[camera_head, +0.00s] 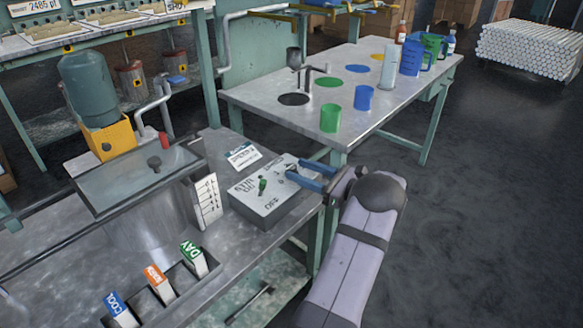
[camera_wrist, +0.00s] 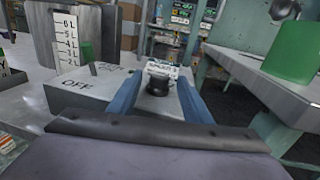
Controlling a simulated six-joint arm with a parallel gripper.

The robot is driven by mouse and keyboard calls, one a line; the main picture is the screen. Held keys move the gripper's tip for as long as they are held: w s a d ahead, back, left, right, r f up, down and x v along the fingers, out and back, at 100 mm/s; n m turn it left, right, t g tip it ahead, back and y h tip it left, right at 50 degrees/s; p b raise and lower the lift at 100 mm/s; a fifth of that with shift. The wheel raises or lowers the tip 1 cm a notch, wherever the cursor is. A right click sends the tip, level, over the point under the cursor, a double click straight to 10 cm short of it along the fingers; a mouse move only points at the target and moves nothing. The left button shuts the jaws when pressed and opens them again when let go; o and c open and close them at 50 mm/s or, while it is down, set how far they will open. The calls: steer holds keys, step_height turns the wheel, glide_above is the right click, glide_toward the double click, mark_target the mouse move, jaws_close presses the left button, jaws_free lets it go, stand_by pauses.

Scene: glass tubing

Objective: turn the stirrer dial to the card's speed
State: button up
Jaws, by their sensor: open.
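The stirrer box (camera_head: 262,205) is a grey block with dark lettering, including "OFF", on the left bench. Its top also shows in the wrist view (camera_wrist: 85,92). A small green part (camera_head: 262,185) stands on it. In the wrist view a round black knob (camera_wrist: 157,84), apparently the dial, shows between the blue fingers. My gripper (camera_head: 298,169) is open at the box's right side, and its fingers (camera_wrist: 159,80) lie either side of the knob. I cannot tell whether they touch it. A white card (camera_head: 243,157) stands behind the box; its speed is too small to read.
A marked level scale (camera_head: 207,200) on the tank stands left of the box. Blue, orange and green labelled blocks (camera_head: 193,258) sit in a front rack. Another table (camera_head: 300,122) with coloured cups is behind. Open floor lies right of my arm.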

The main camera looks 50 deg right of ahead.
mark_target(294, 170)
steer(key=shift+w+a, duration=0.2)
steer(key=shift+w, duration=0.75)
steer(key=shift+w+a, duration=0.15)
steer(key=shift+w, duration=0.8)
steer(key=c, duration=1.1)
steer(key=shift+o, duration=0.2)
steer(key=shift+r+m+h, duration=0.1)
steer(key=shift+m+h, duration=0.2)
steer(key=shift+h, duration=0.2)
steer(key=shift+h+p, duration=0.3)
steer(key=shift+p, duration=0.05)
steer(key=m+h, duration=0.2)
steer(key=shift+h+p, duration=0.3)
steer(key=shift+h, duration=0.1)
steer(key=shift+m+g+h+b, duration=0.55)
steer(key=shift+m+h, duration=1.25)
steer(key=shift+h, duration=0.8)
